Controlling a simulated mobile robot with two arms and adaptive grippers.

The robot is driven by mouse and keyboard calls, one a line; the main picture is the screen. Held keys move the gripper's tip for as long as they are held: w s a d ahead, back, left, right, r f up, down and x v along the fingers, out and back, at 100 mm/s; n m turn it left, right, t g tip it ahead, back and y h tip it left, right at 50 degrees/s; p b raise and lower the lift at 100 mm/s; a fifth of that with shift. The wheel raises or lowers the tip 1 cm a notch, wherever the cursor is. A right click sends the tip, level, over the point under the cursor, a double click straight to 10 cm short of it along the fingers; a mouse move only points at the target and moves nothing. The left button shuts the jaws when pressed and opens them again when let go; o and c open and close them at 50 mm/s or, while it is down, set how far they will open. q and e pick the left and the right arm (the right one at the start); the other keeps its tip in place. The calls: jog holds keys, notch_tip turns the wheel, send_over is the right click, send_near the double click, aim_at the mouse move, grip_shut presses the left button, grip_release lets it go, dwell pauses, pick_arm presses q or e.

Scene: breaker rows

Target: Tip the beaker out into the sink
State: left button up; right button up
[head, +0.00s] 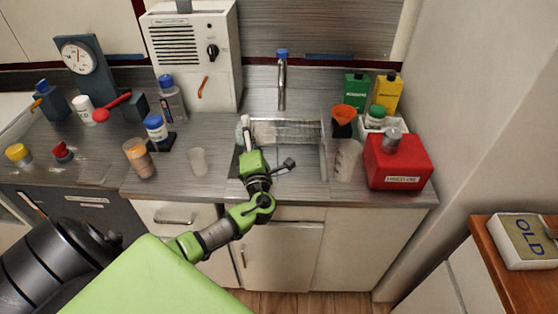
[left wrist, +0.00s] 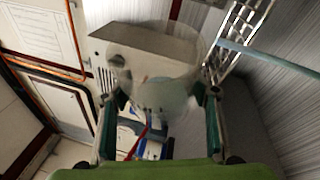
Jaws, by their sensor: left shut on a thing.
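My left gripper (head: 254,158) is over the left part of the sink (head: 312,176), its fingers pointing toward the back wall. It is shut on a clear beaker. In the head view only a small pale part of this beaker (head: 242,131) shows beyond the gripper; the rest is hidden. In the left wrist view the see-through beaker (left wrist: 160,65) sits between the two fingers of the left gripper (left wrist: 160,105). I cannot tell its exact tilt or whether liquid is in it. My right gripper is in neither view.
A blue-topped faucet (head: 281,80) stands behind the sink. A clear cup (head: 198,161) and a tan-filled container (head: 138,157) stand left of it. A clear jug (head: 346,160) and a red box (head: 397,164) stand right. A white machine (head: 195,60) is at the back.

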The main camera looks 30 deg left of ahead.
pick_arm(q)
jog(key=shift+d+r+m, duration=0.25)
jog(key=shift+m, duration=0.05)
jog(key=shift+w+d+r+m+t+p, duration=0.1)
jog(key=shift+d+r+m+t+p, duration=0.1)
jog(key=shift+r+m+t+p, duration=0.3)
jog(key=shift+w+d+r+m+t+p, duration=0.1)
jog(key=shift+d+r+m+t+p, duration=0.1)
jog(key=shift+m+p, duration=0.45)
dwell(1.1)
